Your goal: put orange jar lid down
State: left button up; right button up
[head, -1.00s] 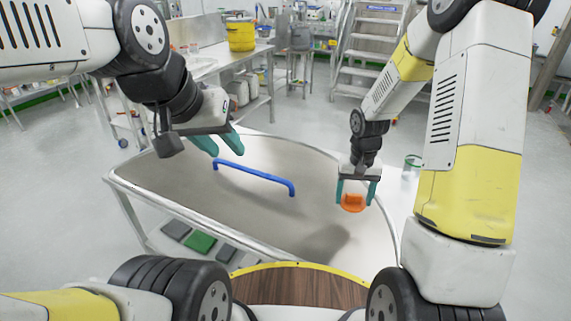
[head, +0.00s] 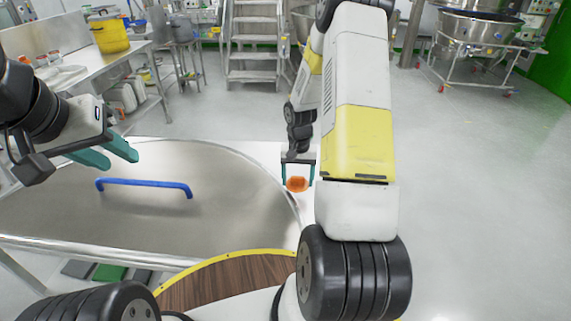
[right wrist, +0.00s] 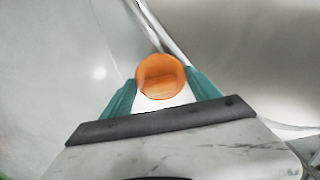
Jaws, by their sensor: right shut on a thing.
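The orange jar lid (head: 297,184) is held between the teal fingers of my right gripper (head: 298,181), near the right rim of the large metal lid-like top. In the right wrist view the lid (right wrist: 161,77) shows its round orange face between the two fingertips (right wrist: 162,85). A white surface lies behind it; I cannot tell whether the lid touches that surface. My left gripper (head: 121,161) is open and empty, above the far left part of the metal top. No jar shows in the current frames.
The large round metal top (head: 235,215) has a blue handle (head: 145,184) standing up from it. A side table with a yellow bucket (head: 109,34) is at the back left. A strip of white surface (head: 270,152) lies beyond the rim. Open floor lies to the right.

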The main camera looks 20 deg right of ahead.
aim_at(301, 180)
jog(key=w+d, duration=0.2)
jog(key=w, duration=0.1)
jog(key=shift+d+f, duration=0.15)
jog(key=shift+f, duration=1.75)
jog(key=shift+f, duration=0.1)
jog(key=o, duration=1.3)
jog(key=shift+o, duration=0.2)
